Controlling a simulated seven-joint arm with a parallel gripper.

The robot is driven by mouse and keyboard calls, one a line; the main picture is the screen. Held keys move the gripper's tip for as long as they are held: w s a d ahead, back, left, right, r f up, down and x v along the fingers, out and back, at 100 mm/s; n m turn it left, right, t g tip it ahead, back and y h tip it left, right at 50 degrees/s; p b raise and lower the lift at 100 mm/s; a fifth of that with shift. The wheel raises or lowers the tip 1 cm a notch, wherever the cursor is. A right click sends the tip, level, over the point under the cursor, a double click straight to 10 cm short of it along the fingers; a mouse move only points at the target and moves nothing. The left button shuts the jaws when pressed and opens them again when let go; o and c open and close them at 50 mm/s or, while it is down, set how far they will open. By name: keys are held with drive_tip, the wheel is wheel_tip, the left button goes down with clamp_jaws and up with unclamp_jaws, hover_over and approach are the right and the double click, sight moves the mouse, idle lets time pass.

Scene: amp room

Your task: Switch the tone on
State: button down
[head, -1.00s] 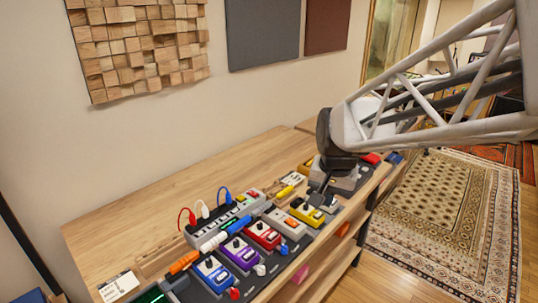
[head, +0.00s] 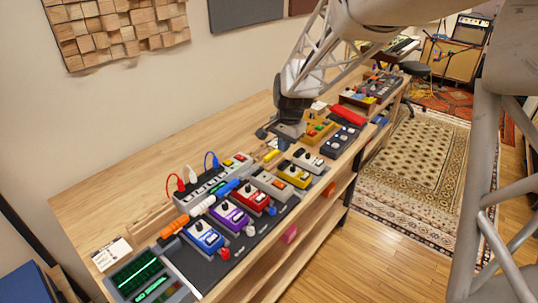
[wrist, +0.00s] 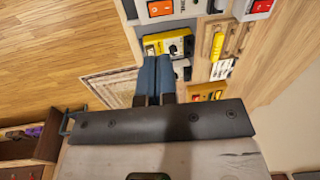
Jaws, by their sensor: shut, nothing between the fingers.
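My gripper (head: 266,131) is shut and empty. It hangs behind the pedal row, above the back part of the bench. In the wrist view its two blue-grey fingers (wrist: 151,62) lie together, with their tips over the edge of a yellow pedal (wrist: 181,43). I cannot tell whether they touch it. In the head view the row holds a blue (head: 205,238), a purple (head: 231,216), a red (head: 252,198), a grey (head: 272,184) and a yellow pedal (head: 295,175). I cannot read which one is the tone.
A grey power strip (head: 208,187) with red, white and blue plugs stands behind the row. A green-lit screen (head: 135,274) is at the near end. The bench back (head: 165,150) is clear.

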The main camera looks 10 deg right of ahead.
sight(278, 183)
drive_tip(key=shift+w+a+f+m, duration=0.15)
drive_tip(key=shift+w+f, duration=0.25)
drive_tip(key=shift+w, duration=0.15)
drive_tip(key=shift+w+a+f+m, duration=0.1)
drive_tip(key=shift+w+f+m, duration=0.05)
drive_tip(key=shift+w+f, duration=0.3)
drive_tip(key=f, duration=0.9)
drive_tip(key=w+a+f, duration=0.1)
drive_tip(key=f, duration=0.3)
drive_tip(key=shift+w+a+f, duration=0.1)
drive_tip(key=shift+f, duration=0.25)
drive_tip(key=shift+f, duration=0.2)
drive_tip(key=shift+r, duration=0.1)
drive_tip(key=shift+s+d+r, duration=0.2)
drive_tip(key=shift+s+d, duration=0.25)
